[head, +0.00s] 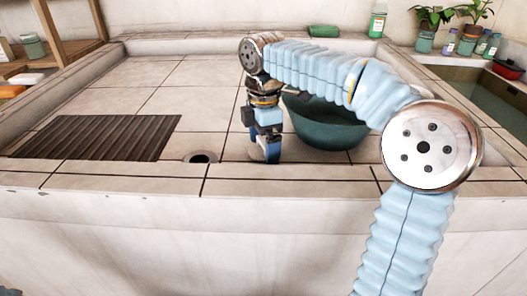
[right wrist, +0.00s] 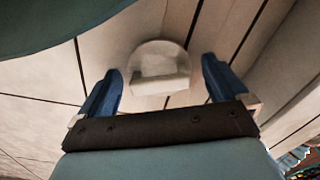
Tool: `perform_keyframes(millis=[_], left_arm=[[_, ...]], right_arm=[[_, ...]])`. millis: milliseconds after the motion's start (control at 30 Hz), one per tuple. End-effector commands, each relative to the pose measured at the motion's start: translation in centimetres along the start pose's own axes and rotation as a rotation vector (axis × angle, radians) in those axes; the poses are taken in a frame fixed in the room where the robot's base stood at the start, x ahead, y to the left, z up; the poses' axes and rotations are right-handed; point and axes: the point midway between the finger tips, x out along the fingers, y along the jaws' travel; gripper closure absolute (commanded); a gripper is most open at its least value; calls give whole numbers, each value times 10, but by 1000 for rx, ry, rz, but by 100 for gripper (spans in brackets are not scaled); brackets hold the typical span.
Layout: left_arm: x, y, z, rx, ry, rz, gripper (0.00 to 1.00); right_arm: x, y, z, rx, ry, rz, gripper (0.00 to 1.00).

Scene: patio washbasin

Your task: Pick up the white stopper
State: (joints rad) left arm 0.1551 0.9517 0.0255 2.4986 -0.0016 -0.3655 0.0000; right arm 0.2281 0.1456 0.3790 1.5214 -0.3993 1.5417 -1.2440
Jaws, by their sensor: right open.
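The white stopper (right wrist: 160,60) shows in the right wrist view as a pale round disc with a raised block-like grip, lying on the tiles. My right gripper (right wrist: 161,72) is open, its two blue fingers to either side of the stopper in that view, with visible gaps and nothing held. In the head view my right gripper (head: 265,153) points down near the basin's front ledge, just right of the drain hole (head: 201,157). I cannot make out the stopper in the head view; my gripper seems to hide it. My left gripper is not in view.
A dark green bowl (head: 325,130) stands close right of my right gripper, partly behind my arm. A dark ribbed grate (head: 100,137) lies at left. The front ledge (head: 120,178) is close to the gripper. The tiles behind the drain are clear.

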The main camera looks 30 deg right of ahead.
Motion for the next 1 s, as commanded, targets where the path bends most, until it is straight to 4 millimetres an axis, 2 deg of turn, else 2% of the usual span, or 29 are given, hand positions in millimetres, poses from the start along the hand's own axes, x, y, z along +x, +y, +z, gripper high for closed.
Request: perform_keyframes(millis=[133, 500, 800, 867, 1000], left_arm=[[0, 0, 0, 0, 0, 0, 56], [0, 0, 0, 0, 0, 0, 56], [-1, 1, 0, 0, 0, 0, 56], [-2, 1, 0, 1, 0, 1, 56], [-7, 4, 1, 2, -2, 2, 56]], right_arm=[[-1, 0, 0, 0, 0, 0, 2], [-1, 0, 0, 0, 0, 0, 58], [-5, 0, 0, 0, 0, 1, 59], [-10, 0, 0, -1, 0, 2, 59], [-32, 1, -1, -1, 1, 4, 59]])
